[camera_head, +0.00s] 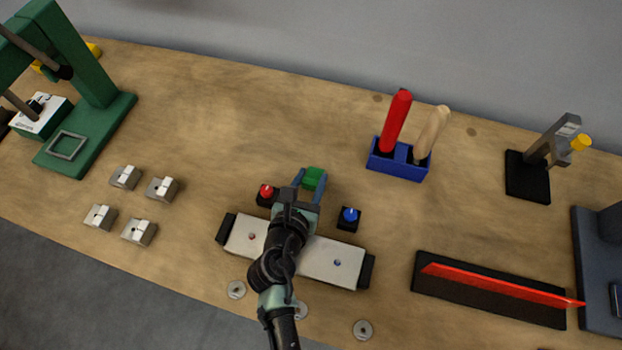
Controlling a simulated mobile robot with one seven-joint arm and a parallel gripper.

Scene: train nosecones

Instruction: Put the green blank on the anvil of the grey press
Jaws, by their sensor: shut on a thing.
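The green blank (315,177) is a small green block near the middle of the bench. My gripper (309,184) is shut on it, with a finger showing at its left side. My wrist and arm come up from the bottom and hide part of the blank. I cannot tell whether it is clear of the wood. A dark blue-grey machine (592,250), apparently the grey press, stands at the right edge, far from my gripper. It is cut off by the frame, and I cannot make out its anvil clearly.
A white two-part fixture (335,262) lies under my arm, with red (266,195) and blue (348,217) knobs behind it. A blue holder (398,167) with upright handles, a dark tray with a red bar (490,280) and a small black-based stand (527,178) are rightward. A green press (95,120) stands left.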

